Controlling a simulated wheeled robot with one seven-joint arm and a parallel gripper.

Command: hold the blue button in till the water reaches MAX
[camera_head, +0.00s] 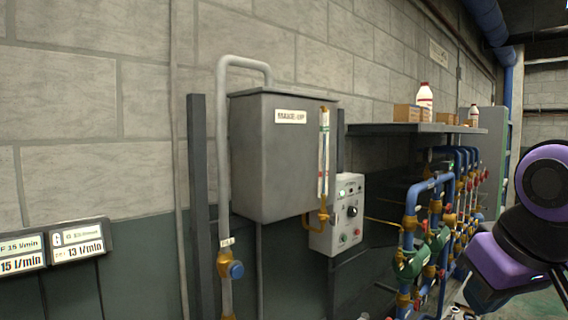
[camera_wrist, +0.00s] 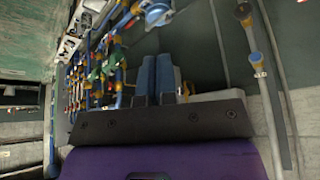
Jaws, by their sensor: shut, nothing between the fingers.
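The grey MAKE-UP tank (camera_head: 275,160) hangs on the wall in the head view, with an upright sight gauge (camera_head: 323,150) at its right front edge. The water level and any MAX mark are too small to read. A round blue button (camera_head: 236,270) sits on the brass fitting of the pale pipe left of and below the tank. A blue round part (camera_wrist: 256,57) on a pale pipe shows at the right of the wrist view; I cannot tell if it is the same button. My gripper (camera_wrist: 156,58) is shut and empty, its two blue fingers side by side, apart from the pipe.
A control box (camera_head: 338,215) with a black knob is right of the tank. Blue pipes with valves (camera_head: 412,245) stand further right, below a shelf (camera_head: 400,128) with bottles and boxes. Two flow displays (camera_head: 52,245) are at left. My purple arm is at the right edge.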

